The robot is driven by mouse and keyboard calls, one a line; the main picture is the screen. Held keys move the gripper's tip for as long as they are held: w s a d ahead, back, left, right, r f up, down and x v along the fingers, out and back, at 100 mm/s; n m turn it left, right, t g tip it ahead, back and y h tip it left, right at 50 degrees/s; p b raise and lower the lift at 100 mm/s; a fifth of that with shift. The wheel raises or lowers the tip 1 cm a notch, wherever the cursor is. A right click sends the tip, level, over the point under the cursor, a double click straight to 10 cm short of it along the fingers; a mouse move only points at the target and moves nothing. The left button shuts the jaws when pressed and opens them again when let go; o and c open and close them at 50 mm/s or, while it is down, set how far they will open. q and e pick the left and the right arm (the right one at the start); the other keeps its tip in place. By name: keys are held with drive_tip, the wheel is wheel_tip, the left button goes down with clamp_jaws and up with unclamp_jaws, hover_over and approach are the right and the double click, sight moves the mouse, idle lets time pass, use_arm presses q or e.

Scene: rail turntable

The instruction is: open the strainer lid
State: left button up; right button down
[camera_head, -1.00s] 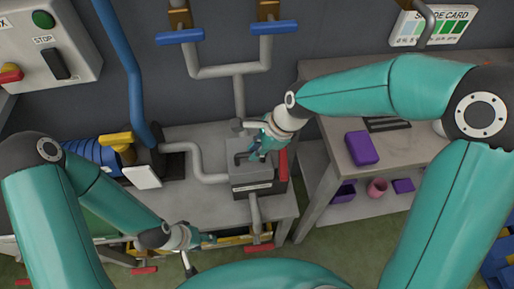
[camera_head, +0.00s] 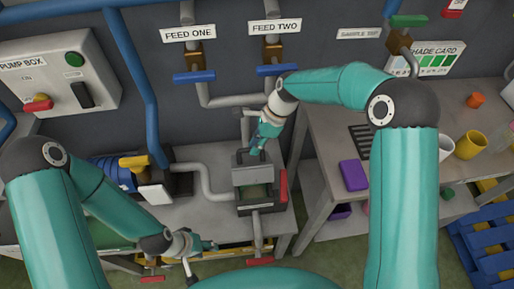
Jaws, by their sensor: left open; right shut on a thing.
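The strainer (camera_head: 260,209) is a grey box on the bench, joined to pipes behind, at left and in front. Its grey lid (camera_head: 245,160) is tilted up at the back, and a dark greenish inside shows below it. My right gripper (camera_head: 258,149) is shut on the lid's handle, which the fingers mostly hide. My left gripper (camera_head: 208,245) is open and empty, low at the bench's front edge, left of the strainer and apart from it.
A red lever (camera_head: 283,186) stands at the strainer's right side. A blue pump (camera_head: 110,172) sits to the left. Blue valve handles (camera_head: 194,77) hang above. A side table at right holds a purple box (camera_head: 354,175) and a yellow cup (camera_head: 470,145).

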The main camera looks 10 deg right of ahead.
drive_tip(key=shift+f, duration=0.2)
drive_tip(key=c, duration=1.1)
unclamp_jaws()
drive_tip(key=shift+w, duration=0.2)
drive_tip(key=shift+c, duration=0.2)
drive_tip(key=shift+r, duration=0.15)
drive_tip(key=v, duration=1.1)
drive_tip(key=shift+d+r, duration=0.2)
drive_tip(key=shift+r, duration=0.15)
drive_tip(key=shift+s+f, duration=0.1)
drive_tip(key=shift+s, duration=0.05)
